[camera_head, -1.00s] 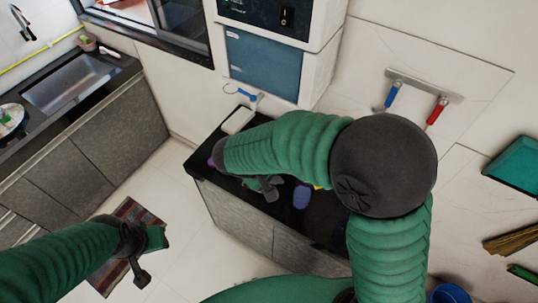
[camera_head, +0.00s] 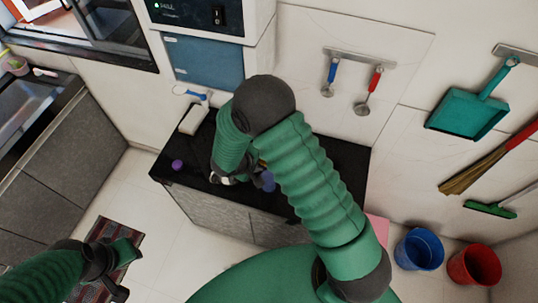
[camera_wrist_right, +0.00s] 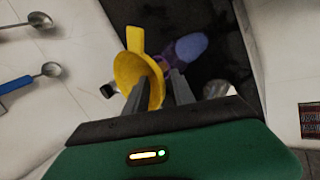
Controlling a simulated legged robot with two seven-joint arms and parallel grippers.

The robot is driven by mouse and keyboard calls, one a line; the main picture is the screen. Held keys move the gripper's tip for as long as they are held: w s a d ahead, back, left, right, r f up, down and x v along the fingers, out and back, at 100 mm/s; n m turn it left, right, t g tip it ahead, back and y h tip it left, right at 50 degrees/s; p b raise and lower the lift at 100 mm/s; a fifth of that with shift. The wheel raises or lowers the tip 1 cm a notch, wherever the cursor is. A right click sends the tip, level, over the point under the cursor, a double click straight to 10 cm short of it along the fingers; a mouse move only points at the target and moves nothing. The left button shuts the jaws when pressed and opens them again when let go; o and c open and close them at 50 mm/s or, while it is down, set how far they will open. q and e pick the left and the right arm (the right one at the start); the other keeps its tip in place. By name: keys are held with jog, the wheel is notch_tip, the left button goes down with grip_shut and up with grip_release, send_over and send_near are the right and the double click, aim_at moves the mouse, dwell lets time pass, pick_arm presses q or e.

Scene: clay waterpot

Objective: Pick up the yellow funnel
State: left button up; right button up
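In the head view my right gripper (camera_head: 225,178) is over the counter, mostly hidden by my arm, which also hides most of the funnel. My left gripper (camera_head: 115,265) hangs over the floor at lower left, away from the counter; its finger opening is unclear.
A blue-purple object (camera_wrist_right: 190,47) lies close beyond the fingers. A purple item (camera_head: 177,165) is at the counter's left end, and a white box (camera_head: 194,119) at its back. Blue (camera_head: 419,250) and red (camera_head: 474,264) buckets stand at right.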

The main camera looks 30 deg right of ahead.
jog(key=shift+w+d+f, duration=0.1)
jog(key=shift+d+f, duration=0.1)
jog(key=shift+f, duration=0.1)
jog(key=shift+w+d+f, duration=0.1)
jog(key=shift+w, duration=0.05)
jog(key=shift+d, duration=0.1)
grip_shut()
